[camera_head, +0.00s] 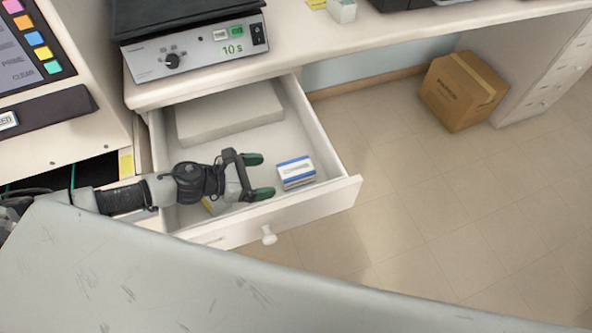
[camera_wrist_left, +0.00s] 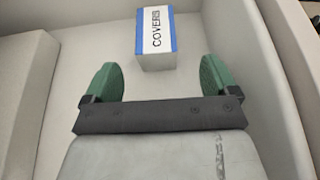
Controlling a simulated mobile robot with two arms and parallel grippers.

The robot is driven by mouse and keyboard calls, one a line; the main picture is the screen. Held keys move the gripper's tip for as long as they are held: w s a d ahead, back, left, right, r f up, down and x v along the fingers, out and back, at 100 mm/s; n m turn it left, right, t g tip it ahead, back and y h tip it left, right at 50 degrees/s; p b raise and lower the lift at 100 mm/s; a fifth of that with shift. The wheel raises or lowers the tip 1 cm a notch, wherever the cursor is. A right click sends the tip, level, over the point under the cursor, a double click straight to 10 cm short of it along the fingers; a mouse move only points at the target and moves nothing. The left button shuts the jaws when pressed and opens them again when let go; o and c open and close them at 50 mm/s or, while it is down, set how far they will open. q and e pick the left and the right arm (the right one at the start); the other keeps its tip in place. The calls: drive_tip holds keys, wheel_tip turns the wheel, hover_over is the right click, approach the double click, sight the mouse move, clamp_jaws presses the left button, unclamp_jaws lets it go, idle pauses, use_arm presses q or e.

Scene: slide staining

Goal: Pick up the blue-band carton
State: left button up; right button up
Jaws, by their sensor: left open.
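The blue-band carton (camera_head: 296,173) is a small white box with blue edges and dark lettering. It lies in the open drawer (camera_head: 327,152), towards its right front corner. My right gripper is not in view.
A pale flat block (camera_head: 230,112) lies at the back of the drawer. A yellowish item is partly hidden under my gripper. The drawer's front panel (camera_head: 310,208) with a knob (camera_head: 269,235) borders the carton. A device reading "10 s" (camera_head: 200,50) stands above. A cardboard box (camera_head: 462,90) sits on the floor.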

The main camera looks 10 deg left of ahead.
sight(283, 172)
use_arm(q)
drive_tip(key=p+x, duration=0.1)
drive_tip(key=x, duration=0.5)
drive_tip(key=shift+w+f, duration=0.2)
drive_tip(key=shift+w, duration=0.2)
drive_tip(key=c, duration=1)
drive_tip(key=shift+r, duration=0.1)
